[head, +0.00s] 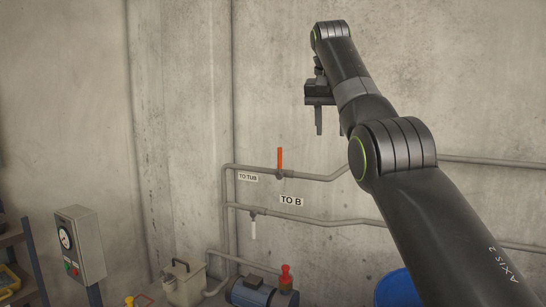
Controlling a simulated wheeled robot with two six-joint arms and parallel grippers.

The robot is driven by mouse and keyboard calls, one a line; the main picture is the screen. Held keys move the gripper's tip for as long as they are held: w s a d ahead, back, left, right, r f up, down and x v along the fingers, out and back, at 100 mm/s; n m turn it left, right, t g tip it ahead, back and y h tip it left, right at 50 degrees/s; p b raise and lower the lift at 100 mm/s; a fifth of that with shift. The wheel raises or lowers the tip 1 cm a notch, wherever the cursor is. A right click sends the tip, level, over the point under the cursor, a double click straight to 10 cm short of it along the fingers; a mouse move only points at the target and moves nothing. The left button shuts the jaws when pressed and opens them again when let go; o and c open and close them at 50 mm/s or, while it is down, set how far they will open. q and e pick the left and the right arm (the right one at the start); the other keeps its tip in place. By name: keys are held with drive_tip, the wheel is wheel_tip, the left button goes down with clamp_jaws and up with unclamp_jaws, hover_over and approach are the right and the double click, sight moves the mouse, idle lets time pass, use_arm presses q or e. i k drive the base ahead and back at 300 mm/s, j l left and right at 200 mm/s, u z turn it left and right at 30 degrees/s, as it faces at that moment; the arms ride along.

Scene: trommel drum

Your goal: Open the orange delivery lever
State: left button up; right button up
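The orange lever (279,159) stands upright on the upper wall pipe, at a valve near the middle of the head view. A "TO TUB" label (248,177) hangs by that pipe, to the left of the lever. My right gripper (330,122) is up and to the right of the lever in the picture, apart from it, with its fingers pointing down. The two fingers look spread with nothing between them; the forearm partly hides the right finger. My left gripper is out of view.
A white lever (254,230) hangs down from the lower pipe (330,221); a "TO B" label (291,201) is above that pipe. Below are a blue motor pump (250,292), a red-topped fitting (286,277), a beige container (184,284) and a blue drum (398,289). A gauge box (88,240) stands left.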

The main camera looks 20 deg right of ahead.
sight(280, 158)
drive_tip(key=i, duration=1.1)
